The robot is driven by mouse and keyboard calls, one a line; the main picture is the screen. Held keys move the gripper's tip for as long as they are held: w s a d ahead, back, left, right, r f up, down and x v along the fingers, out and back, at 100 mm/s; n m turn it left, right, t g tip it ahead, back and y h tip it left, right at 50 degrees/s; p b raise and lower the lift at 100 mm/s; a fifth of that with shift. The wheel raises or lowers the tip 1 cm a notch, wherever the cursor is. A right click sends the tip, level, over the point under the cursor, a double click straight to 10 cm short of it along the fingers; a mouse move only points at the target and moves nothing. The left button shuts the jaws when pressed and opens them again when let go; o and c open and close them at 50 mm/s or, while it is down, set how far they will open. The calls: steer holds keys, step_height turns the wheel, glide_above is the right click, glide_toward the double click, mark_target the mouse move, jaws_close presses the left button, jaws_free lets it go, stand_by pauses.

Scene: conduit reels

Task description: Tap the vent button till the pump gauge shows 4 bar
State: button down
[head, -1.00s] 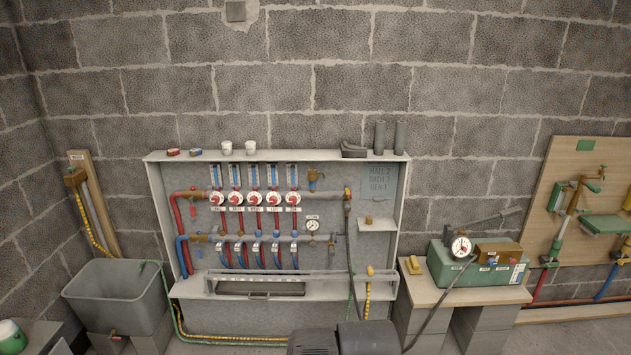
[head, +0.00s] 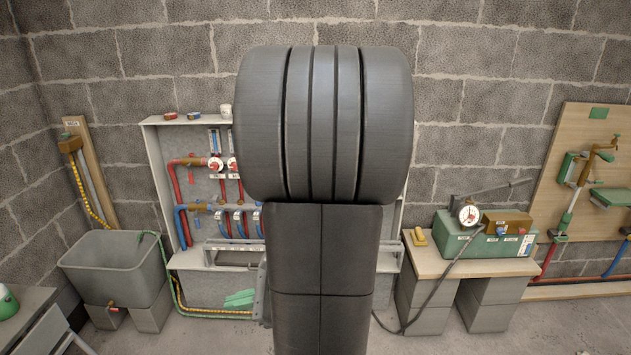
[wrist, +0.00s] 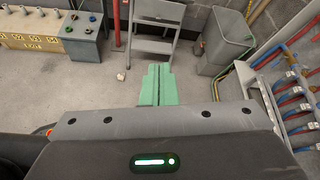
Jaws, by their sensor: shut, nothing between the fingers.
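The pump (head: 452,236) is a green box on the small bench at the right of the head view. Its round white gauge (head: 468,214) stands at the box's left end; the reading is too small to make out. A brass block (head: 507,221) sits on top, with small labels below it. I cannot pick out the vent button. My gripper has green fingers, closed together and empty. It shows low in front of the manifold cabinet in the head view (head: 240,299) and in the wrist view (wrist: 156,84). It is well left of the pump, apart from it.
My arm hides the middle of the manifold cabinet (head: 150,150). A grey tub (head: 115,265) stands at the left. A yellow block (head: 420,237) lies on the bench (head: 428,261), and a dark hose runs from the pump. The wrist view shows a step stool (wrist: 153,42) on open floor.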

steer(key=w+a+r+m+t+y+b, duration=0.1)
steer(key=w+m+t+y, duration=0.1)
steer(key=w, duration=0.4)
steer(key=w+a+r+m+t+y+b, duration=0.1)
steer(key=w+a+r+m+t, duration=0.1)
steer(key=w, duration=0.4)
steer(key=m+t, duration=0.1)
steer(key=m, duration=0.1)
steer(key=shift+m+y+b, duration=0.35)
steer(key=shift+m+y, duration=0.05)
steer(key=shift+d+t, duration=0.1)
steer(key=shift+t, duration=0.2)
